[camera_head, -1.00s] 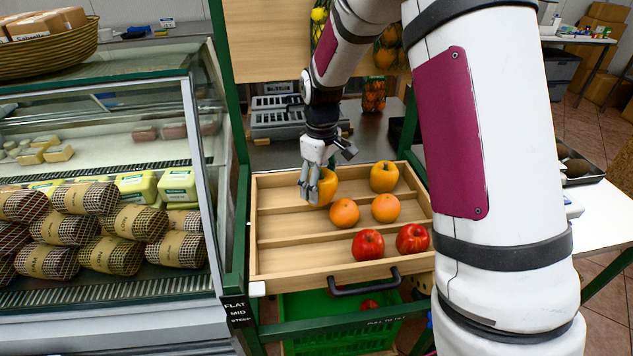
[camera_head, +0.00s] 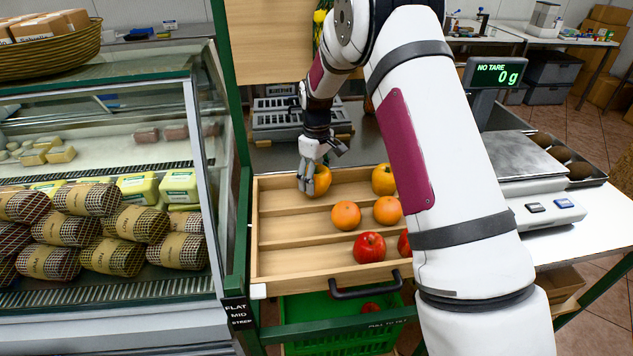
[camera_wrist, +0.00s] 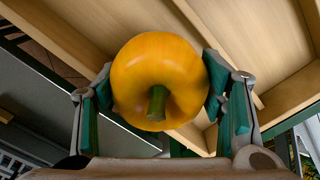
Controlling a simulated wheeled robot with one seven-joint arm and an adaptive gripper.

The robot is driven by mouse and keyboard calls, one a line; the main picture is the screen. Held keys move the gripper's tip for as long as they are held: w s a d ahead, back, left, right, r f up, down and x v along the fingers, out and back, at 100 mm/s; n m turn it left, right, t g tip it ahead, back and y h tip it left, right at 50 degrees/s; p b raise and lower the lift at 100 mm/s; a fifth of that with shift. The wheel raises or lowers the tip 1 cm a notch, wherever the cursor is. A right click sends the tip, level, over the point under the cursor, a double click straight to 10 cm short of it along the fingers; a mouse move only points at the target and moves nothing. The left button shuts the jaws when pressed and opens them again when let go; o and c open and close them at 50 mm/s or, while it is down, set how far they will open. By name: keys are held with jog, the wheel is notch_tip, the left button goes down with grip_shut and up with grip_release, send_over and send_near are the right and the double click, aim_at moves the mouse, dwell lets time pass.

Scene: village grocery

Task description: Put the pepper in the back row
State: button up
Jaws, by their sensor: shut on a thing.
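A yellow pepper (camera_head: 320,181) is held between the fingers of my gripper (camera_head: 307,183), at the back row of the wooden tray (camera_head: 257,240). In the wrist view the pepper (camera_wrist: 160,75) fills the space between both fingers, with its green stem toward the camera. I cannot tell whether it touches the tray floor. A second yellow pepper (camera_head: 383,180) sits to the right in the back row. Two oranges (camera_head: 346,215) are in the middle row. Red apples (camera_head: 369,247) are in the front row, one partly hidden by my arm.
A glass display case (camera_head: 100,150) stands to the left, beside a green post (camera_head: 236,200). A green crate (camera_head: 335,335) is under the tray. A scale (camera_head: 535,190) stands at the right. The left part of the tray rows is bare.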

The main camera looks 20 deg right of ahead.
jog(key=shift+f, duration=0.85)
jog(key=shift+f, duration=0.2)
jog(key=o, duration=0.9)
jog(key=shift+r, duration=0.15)
